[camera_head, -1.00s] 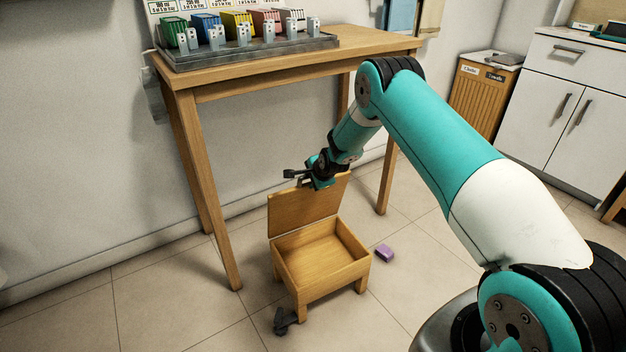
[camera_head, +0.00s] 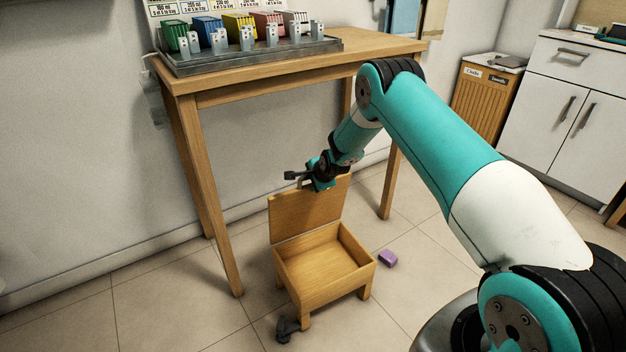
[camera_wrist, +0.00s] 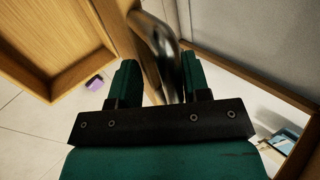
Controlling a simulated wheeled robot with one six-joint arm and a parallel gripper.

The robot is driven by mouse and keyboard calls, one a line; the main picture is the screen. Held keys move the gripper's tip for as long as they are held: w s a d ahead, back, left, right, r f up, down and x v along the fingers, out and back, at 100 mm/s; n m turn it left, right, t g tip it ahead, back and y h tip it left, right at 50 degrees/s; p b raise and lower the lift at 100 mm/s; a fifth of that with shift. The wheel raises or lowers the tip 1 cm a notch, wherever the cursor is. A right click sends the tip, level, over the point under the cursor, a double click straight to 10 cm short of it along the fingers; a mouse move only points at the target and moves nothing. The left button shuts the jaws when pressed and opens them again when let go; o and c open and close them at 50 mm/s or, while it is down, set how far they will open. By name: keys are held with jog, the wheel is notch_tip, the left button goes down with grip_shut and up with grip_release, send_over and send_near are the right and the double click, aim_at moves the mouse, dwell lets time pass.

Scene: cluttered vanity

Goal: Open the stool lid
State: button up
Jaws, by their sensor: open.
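The wooden stool (camera_head: 330,292) stands on the tiled floor in front of the table, and its box is open and looks empty. Its lid (camera_head: 292,215) stands upright along the back edge of the box. My gripper (camera_head: 305,178) is at the top edge of the lid in the head view. In the wrist view my gripper (camera_wrist: 155,80) is open, with a curved metal handle (camera_wrist: 163,50) passing between its two fingers. I cannot tell whether the fingers touch the handle. The stool box (camera_wrist: 50,45) shows at the upper left there.
A wooden table (camera_head: 290,66) stands behind the stool, with a metal tray (camera_head: 250,56) of coloured boxes on top. A purple block (camera_head: 388,259) lies right of the stool, and a dark object (camera_head: 287,328) lies in front. White cabinets (camera_head: 550,100) stand at the right.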

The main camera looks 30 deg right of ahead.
jog(key=shift+r, duration=0.1)
jog(key=shift+s+r, duration=0.15)
jog(key=shift+r, duration=0.1)
jog(key=p+v, duration=0.4)
jog(key=v, duration=1.2)
jog(key=shift+s+r, duration=0.2)
jog(key=shift+s, duration=0.15)
